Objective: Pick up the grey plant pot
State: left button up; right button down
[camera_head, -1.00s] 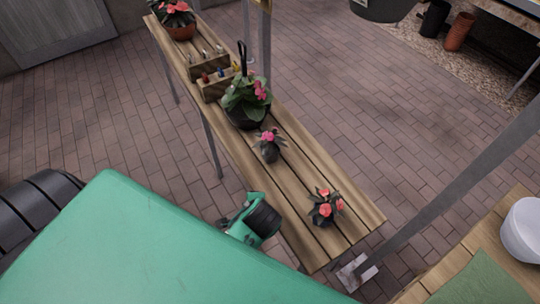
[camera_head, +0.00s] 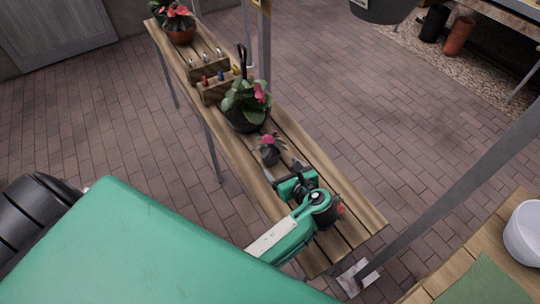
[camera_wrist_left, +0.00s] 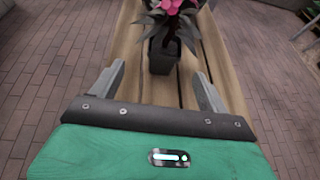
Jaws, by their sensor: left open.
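A small dark grey plant pot (camera_head: 270,157) with a pink flower and dark leaves stands upright on the slatted wooden bench (camera_head: 355,218). It also shows in the left wrist view (camera_wrist_left: 163,58), straight ahead of the jaws. My left gripper (camera_head: 285,172) is open and low over the bench, just on the near side of this pot. In the left wrist view its two fingers (camera_wrist_left: 160,76) are spread to either side of the pot's line, with the pot just beyond the tips. No touch is visible. My right gripper is not in view.
A coral-flowered plant (camera_head: 341,208) is mostly hidden behind my left arm. A larger black pot with pink blooms (camera_head: 245,120) stands farther along the bench, then a wooden tool box (camera_head: 212,93). A metal post (camera_head: 455,190) rises at right.

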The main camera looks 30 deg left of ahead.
aim_at(270, 153)
pick_arm(q)
jog(key=x, duration=0.6)
jog(key=shift+d+f, duration=0.1)
jog(key=x, duration=0.5)
jog(key=shift+w+d+f, duration=0.15)
jog(key=shift+w+d, duration=0.05)
jog(key=shift+w, duration=0.1)
jog(key=shift+c, duration=0.2)
jog(key=c, duration=1.1)
